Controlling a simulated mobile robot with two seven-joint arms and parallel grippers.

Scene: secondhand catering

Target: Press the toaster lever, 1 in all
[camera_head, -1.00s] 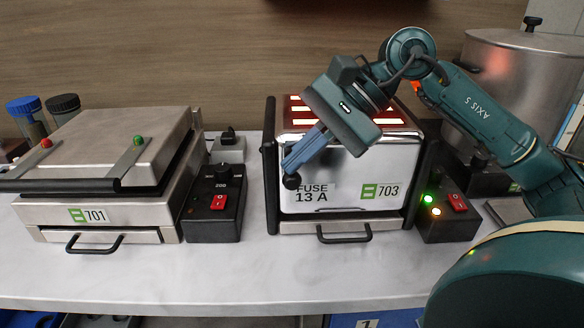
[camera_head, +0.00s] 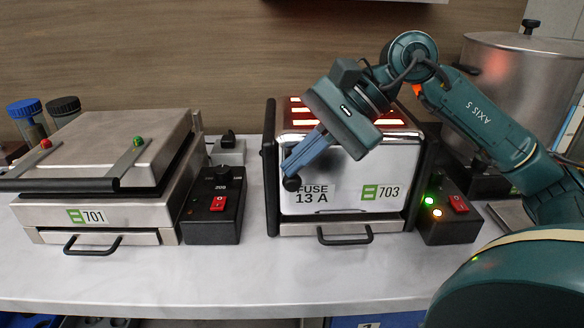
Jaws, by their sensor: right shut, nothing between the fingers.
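The toaster (camera_head: 345,190) is a shiny steel box with black sides, marked 703 and "FUSE 13 A", on the counter. Its top slots (camera_head: 385,122) glow orange-red. A black round knob (camera_head: 291,184), which looks like the toaster lever, sits low at the left of its front face. My right gripper (camera_head: 291,170) reaches down from the right across the toaster front. Its blue fingers are shut and empty, with their tips just above the knob, touching it or very close. The fingers hide part of the front. My left gripper is not in view.
A contact grill (camera_head: 118,215) marked 701 stands at the left with its own switch box (camera_head: 214,225). The toaster's switch box (camera_head: 449,222) has a red switch and lit lamps. A large steel pot (camera_head: 520,80) stands behind my right arm. The counter front (camera_head: 250,275) is clear.

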